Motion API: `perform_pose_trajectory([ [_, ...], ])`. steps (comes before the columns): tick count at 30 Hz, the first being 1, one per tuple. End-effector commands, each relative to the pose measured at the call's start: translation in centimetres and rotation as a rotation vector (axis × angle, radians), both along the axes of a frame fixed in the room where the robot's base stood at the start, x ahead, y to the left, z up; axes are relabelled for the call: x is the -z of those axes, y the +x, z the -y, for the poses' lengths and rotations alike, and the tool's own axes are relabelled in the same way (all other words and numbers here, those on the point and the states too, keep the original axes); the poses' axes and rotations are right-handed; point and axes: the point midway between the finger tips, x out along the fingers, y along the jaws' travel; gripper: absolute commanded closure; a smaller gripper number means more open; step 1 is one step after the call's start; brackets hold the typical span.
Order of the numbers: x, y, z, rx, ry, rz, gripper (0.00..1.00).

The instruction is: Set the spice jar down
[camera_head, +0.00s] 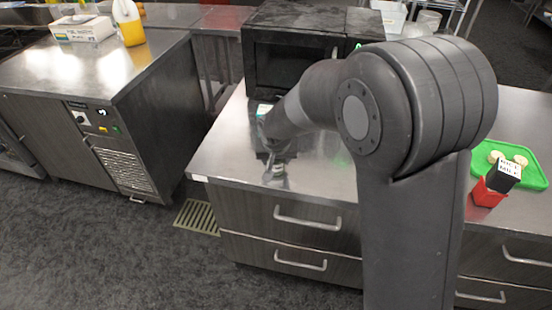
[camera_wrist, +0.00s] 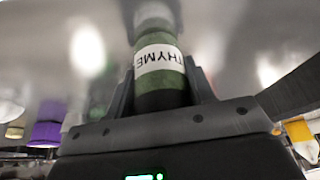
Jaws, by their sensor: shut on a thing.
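The spice jar (camera_wrist: 160,98) is green with a white label reading THYME, which appears upside down in the wrist view. My gripper (camera_wrist: 162,82) is shut on it, with one finger on each side. In the head view my gripper (camera_head: 274,155) is low over the steel counter (camera_head: 232,165), near its front left part. Only a small part of the jar (camera_head: 279,169) shows there, below the gripper. I cannot tell whether its base touches the counter. My arm hides part of the counter.
A black microwave (camera_head: 290,58) stands behind my gripper. At the right, a green tray (camera_head: 535,178) holds pale round pieces, with a red container (camera_head: 487,194) and a black-and-white box (camera_head: 504,174) at its edge. The counter left of the gripper is clear.

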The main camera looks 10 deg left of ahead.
Motion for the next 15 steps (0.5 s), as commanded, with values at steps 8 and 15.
perform_pose_trajectory([
  [8,0.21,-0.01,0.0,0.0,0.0,-0.001,0.34],
  [15,0.19,-0.01,0.01,0.0,0.0,-0.001,0.29],
])
